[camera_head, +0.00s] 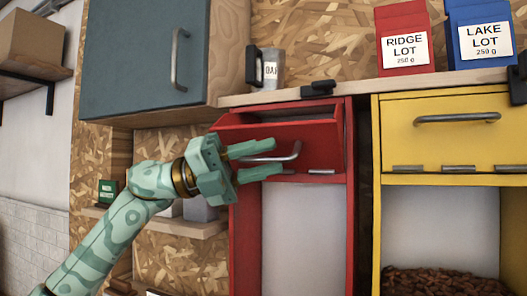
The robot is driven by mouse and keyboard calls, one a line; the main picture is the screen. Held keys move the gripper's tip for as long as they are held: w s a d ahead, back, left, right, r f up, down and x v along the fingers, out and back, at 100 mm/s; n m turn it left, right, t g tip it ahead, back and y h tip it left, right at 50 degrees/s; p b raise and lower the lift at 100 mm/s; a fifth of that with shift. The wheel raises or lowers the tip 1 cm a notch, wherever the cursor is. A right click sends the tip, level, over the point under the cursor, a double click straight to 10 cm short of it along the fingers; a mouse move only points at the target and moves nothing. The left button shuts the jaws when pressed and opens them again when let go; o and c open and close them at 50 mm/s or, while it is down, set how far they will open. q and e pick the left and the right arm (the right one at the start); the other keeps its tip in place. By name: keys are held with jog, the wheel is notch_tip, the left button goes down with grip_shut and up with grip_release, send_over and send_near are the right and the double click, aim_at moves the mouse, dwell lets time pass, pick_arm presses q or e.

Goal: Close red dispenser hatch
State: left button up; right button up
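The red dispenser (246,240) stands in the middle of the view. Its red hatch (318,142) is tilted outward at the top, with a gap showing the inside above it; its hinges are along the bottom edge. My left gripper (278,158) is in front of the hatch with its fingers apart. The hatch's grey bar handle (296,150) runs between the fingers; I cannot tell whether they touch it. My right gripper is not in view.
A yellow dispenser (440,180) with a flat, shut hatch stands to the right, with dark beans below. A blue-grey cupboard (140,55) hangs upper left. The shelf above holds a red bag (405,75), a blue bag (482,60) and a labelled jar (271,68).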

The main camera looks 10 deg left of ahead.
aim_at(272, 133)
pick_arm(q)
jog(key=shift+d, duration=0.5)
jog(key=shift+a, duration=0.15)
grip_shut()
jog(key=shift+r+n+p, duration=0.5)
jog(key=shift+p, duration=0.35)
jog(key=r+n+p, duration=0.1)
jog(key=p, duration=0.1)
jog(key=w+r+n+t+y+p, duration=0.1)
jog(key=shift+p, duration=0.4)
jog(key=shift+w+d+r+p, duration=0.35)
jog(key=shift+w+r+p, duration=0.4)
jog(key=shift+p, duration=0.65)
grip_release()
jog(key=shift+d, duration=0.1)
